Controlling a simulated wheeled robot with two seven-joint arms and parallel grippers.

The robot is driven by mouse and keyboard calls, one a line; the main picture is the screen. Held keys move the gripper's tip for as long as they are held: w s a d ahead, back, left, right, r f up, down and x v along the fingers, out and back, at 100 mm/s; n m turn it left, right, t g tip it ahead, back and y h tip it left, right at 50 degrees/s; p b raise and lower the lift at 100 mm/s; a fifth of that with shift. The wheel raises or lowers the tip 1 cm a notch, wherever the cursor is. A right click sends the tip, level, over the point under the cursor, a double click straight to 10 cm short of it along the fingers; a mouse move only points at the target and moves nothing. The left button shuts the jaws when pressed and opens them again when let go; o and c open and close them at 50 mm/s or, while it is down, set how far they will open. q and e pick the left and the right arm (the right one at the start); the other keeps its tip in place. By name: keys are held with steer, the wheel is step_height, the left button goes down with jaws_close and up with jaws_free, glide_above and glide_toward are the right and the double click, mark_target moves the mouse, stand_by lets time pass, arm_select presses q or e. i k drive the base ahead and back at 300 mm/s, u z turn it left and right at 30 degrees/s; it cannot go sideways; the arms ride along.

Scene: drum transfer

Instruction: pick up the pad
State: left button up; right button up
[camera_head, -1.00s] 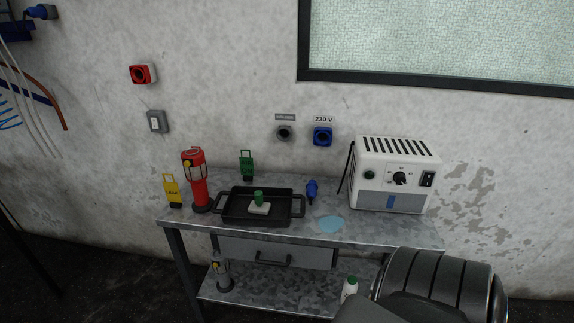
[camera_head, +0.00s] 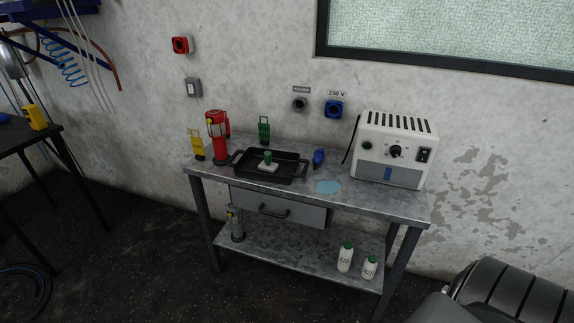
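Neither of my grippers shows in the head view.
A light blue patch (camera_head: 328,187) lies before the box. White bottles (camera_head: 345,258) stand on the lower shelf.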

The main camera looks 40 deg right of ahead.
mark_target(267, 165)
steer(key=z, duration=1.9)
steer(key=i, duration=0.5)
